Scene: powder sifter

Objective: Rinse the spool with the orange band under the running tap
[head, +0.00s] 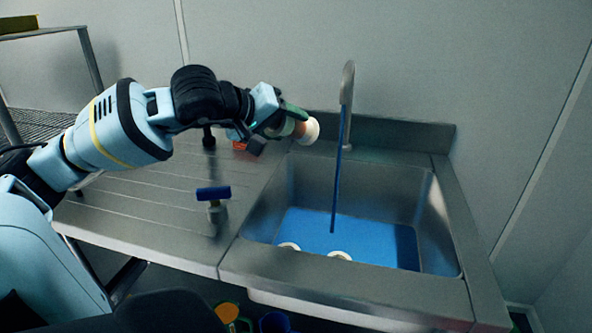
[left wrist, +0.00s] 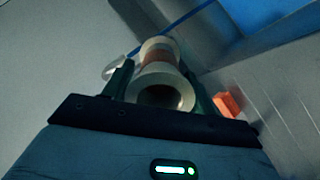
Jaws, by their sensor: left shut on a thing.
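My left gripper (head: 291,124) is shut on the spool with the orange band (head: 311,131). It holds the spool in the air near the back left of the sink, left of the tap (head: 348,88). In the left wrist view the spool (left wrist: 160,86), with pale flanges and an orange-brown middle, sits between the fingers (left wrist: 160,88). A thin blue stream (head: 338,180) falls from the tap into the sink (head: 262,208). The spool is apart from the stream in the head view. My right gripper is not in view.
Two pale round things (head: 340,255) show at the front of the blue-bottomed basin, partly hidden. A blue-handled valve (head: 213,193) stands on the ribbed drainboard (head: 150,205). An orange block (left wrist: 227,104) shows beside the gripper. A rack stands at the left.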

